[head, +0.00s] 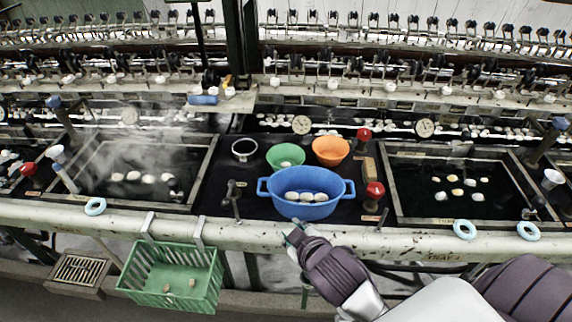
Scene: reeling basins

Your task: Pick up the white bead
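Several small whitish oval pieces that look like beads or cocoons are in view; I cannot tell which one is the white bead. Some whitish pieces (306,197) lie in the blue two-handled basin (307,211) in the middle of the dark counter. A pale piece (286,164) is in the green bowl (273,153) behind it. My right gripper (296,232) is at the front rail, just below and in front of the blue basin, apart from the pieces. Its fingers are small and partly hidden, so its opening is unclear. My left gripper is out of view.
An orange bowl (331,151) stands behind the blue basin, with red-topped knobs (374,191) to the right. Water basins with floating pale pieces lie left (207,170) and right (398,190). A green basket (170,297) hangs from the front rail (390,243). Pale blue rings (464,229) lie there.

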